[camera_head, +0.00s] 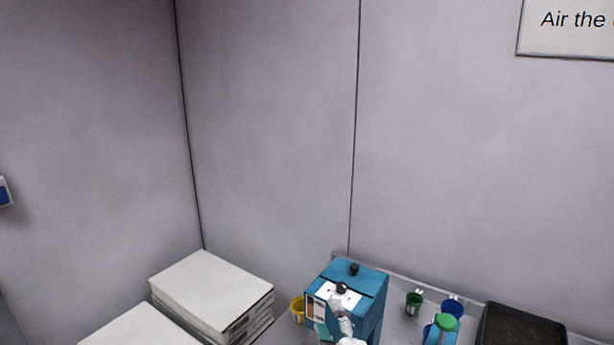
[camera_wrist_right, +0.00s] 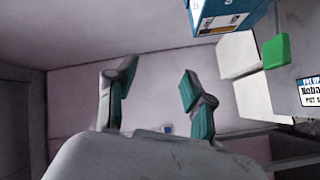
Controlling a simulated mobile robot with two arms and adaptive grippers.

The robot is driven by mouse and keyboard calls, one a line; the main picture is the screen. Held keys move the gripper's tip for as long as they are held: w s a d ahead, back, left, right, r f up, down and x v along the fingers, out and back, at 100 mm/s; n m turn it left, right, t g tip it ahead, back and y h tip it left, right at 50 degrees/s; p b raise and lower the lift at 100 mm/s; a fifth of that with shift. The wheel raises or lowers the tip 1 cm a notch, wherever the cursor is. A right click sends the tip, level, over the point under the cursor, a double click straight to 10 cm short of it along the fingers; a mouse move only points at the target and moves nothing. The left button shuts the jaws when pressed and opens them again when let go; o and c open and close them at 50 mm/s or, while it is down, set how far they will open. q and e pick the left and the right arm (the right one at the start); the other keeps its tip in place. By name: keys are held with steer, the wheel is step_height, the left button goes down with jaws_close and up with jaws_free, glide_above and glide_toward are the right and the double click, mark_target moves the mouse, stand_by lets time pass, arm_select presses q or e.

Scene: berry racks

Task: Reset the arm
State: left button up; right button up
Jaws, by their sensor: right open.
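My right gripper (camera_wrist_right: 158,92) is open in the right wrist view, with its two teal finger pads apart and nothing between them. In the head view, part of my right arm and gripper (camera_head: 338,312) shows at the bottom, in front of a blue box-shaped machine (camera_head: 371,312). It covers part of that machine's front. My left gripper is not in view.
White boxes (camera_head: 212,290) are stacked left of the machine. A yellow cup (camera_head: 297,310), a green cup (camera_head: 413,304), a blue cup (camera_head: 453,307), a green-capped bottle (camera_head: 444,324) and a black tray (camera_head: 522,328) stand around it. Walls rise behind.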

steer(key=s+d+f+m+g+h, duration=0.4)
steer(key=s+d+f+m+g, duration=0.3)
steer(key=s+d+f, duration=0.5)
steer(key=s+d+f+m+g, duration=0.2)
steer(key=s+f+m+g, duration=0.15)
steer(key=s, duration=0.55)
steer(key=s+d+f+m+g, duration=0.2)
steer(key=s+f+m+g, duration=0.15)
steer(key=s, duration=0.55)
steer(key=s+f+g+b, duration=0.15)
steer(key=f+b, duration=0.25)
steer(key=f, duration=1.4)
steer(key=s+f+b, duration=0.2)
steer(key=f+b, duration=0.2)
steer(key=f, duration=1.5)
steer(key=s+d+f+b, duration=0.3)
steer(key=s+f+b, duration=0.1)
steer(key=s+f, duration=1.1)
step_height(320, 180, down, 3)
steer(key=shift+f+n+g, duration=0.15)
steer(key=shift+n+g, duration=0.15)
steer(key=shift+g, duration=0.05)
